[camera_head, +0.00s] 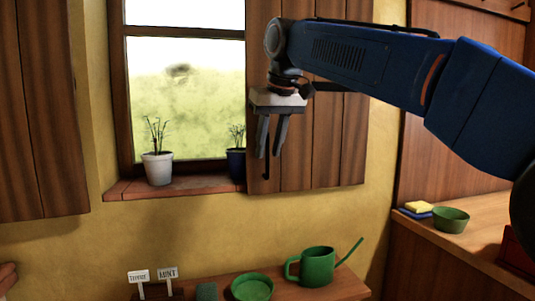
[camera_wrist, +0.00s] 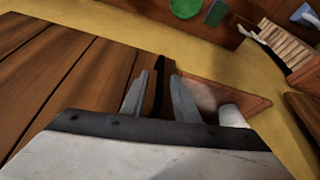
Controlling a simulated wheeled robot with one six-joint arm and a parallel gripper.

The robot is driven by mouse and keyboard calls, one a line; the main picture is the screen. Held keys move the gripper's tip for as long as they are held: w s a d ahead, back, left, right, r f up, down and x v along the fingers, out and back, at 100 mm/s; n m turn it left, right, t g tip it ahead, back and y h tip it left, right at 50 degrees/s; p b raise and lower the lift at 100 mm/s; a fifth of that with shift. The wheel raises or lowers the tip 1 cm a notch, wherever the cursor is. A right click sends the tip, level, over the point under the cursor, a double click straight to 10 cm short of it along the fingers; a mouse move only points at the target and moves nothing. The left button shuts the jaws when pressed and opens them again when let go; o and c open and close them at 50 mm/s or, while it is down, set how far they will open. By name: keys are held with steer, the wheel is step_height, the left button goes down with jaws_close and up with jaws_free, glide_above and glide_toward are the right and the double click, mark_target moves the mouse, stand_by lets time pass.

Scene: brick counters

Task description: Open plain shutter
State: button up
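A brown plank shutter (camera_head: 322,140) stands at the right of the window (camera_head: 185,95) and hides part of its right side. It also fills the left of the wrist view (camera_wrist: 70,75). A thin dark handle (camera_head: 265,168) runs near the shutter's left edge and also shows in the wrist view (camera_wrist: 163,88). My gripper (camera_head: 269,157) is in front of this edge, its fingers pointing down. In the wrist view the fingers (camera_wrist: 160,80) are apart, with the handle showing between them. I cannot tell whether either finger touches it.
Another plank shutter (camera_head: 35,120) is at the left. A white pot (camera_head: 158,168) and a partly hidden blue pot (camera_head: 236,165) stand on the brick sill (camera_head: 125,187). A green watering can (camera_head: 317,266) and green bowl (camera_head: 252,287) are below. A counter (camera_head: 450,250) is at the right.

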steer(key=shift+x, duration=1.15)
jaws_close()
